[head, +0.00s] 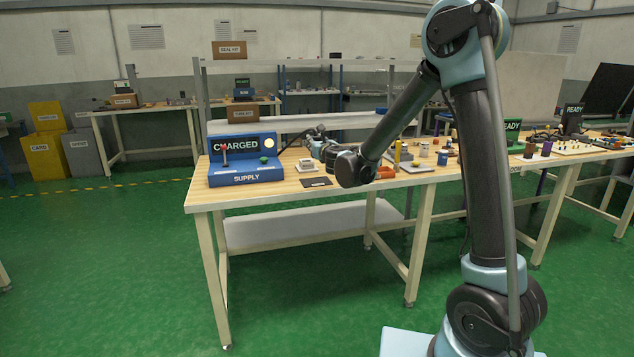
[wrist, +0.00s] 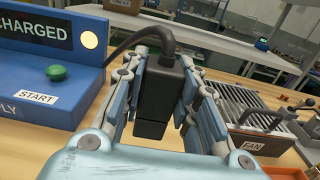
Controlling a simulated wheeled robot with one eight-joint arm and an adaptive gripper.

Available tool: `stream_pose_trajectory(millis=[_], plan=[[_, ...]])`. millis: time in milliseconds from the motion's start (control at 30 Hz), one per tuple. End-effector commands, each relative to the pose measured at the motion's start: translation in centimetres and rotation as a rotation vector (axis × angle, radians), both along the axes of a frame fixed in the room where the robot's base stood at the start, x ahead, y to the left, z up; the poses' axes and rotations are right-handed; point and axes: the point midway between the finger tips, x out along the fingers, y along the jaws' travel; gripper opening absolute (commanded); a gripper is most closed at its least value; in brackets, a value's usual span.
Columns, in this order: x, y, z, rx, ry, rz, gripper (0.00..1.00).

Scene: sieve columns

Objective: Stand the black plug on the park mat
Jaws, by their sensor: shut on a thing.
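The black plug (wrist: 160,92) is between the fingers of my gripper (wrist: 165,72) in the wrist view, which is shut on it. A thick black cable leaves its top and bends left toward the blue supply box. In the head view my gripper (head: 318,147) is above the left part of the table, right of the supply box; the plug itself is too small to make out there. A flat dark mat (head: 316,182), probably the park mat, lies near the table's front edge, apart from the gripper. Its label is not readable.
The blue supply box (head: 245,172) has a CHARGED screen, a lit lamp, a green START button (wrist: 56,72) and a red-tipped lever. A slatted FAN unit (wrist: 248,115) is at right in the wrist view.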

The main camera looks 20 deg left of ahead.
Motion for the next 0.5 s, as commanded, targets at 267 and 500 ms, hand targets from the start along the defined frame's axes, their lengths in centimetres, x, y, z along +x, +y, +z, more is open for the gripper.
stream_pose_trajectory(millis=[267, 500], plan=[[0.0, 0.1, -3.8, 0.000, 0.000, 0.001, 0.04], [0.0, 0.1, -5.7, 0.000, 0.000, 0.001, 0.04]])
